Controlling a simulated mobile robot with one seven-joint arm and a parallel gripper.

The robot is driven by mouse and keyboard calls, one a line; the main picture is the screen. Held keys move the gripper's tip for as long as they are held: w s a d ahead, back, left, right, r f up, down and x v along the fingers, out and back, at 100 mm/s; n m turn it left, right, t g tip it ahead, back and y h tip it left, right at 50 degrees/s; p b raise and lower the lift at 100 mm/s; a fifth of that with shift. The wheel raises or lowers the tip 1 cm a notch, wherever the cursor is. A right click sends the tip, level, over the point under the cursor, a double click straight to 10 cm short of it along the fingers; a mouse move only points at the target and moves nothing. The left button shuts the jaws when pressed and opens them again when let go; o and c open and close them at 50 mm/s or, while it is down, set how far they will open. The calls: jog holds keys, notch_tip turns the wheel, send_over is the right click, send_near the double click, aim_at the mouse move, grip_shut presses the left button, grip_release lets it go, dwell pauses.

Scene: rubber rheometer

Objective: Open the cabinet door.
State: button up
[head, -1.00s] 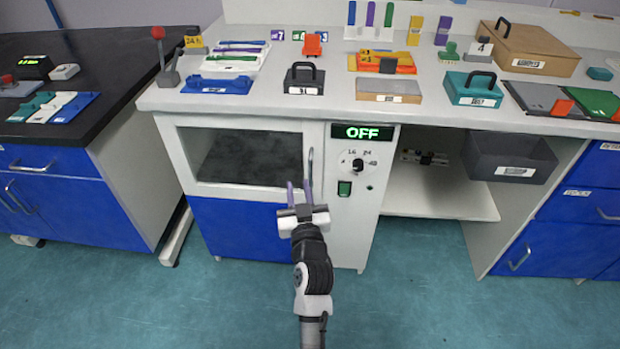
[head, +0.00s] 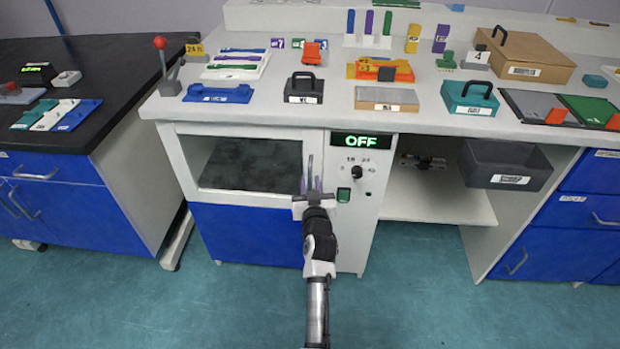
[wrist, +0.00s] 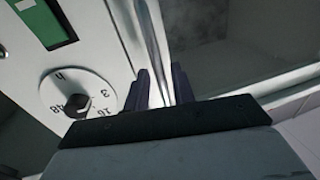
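My gripper (head: 312,183) is in front of the handle, fingers pointing at the door. In the wrist view the two dark fingers (wrist: 165,88) stand apart on either side of the handle's lower part. Whether they touch it is hard to tell.
Right of the door is a control panel with an OFF display (head: 360,141), a dial (head: 357,172) and a green switch (head: 343,195). The dial is close beside the fingers in the wrist view (wrist: 77,104). The worktop above holds several items. The floor in front is clear.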

jog(key=shift+w+a, duration=0.2)
jog(key=shift+w, duration=0.6)
jog(key=shift+c, duration=0.2)
grip_shut()
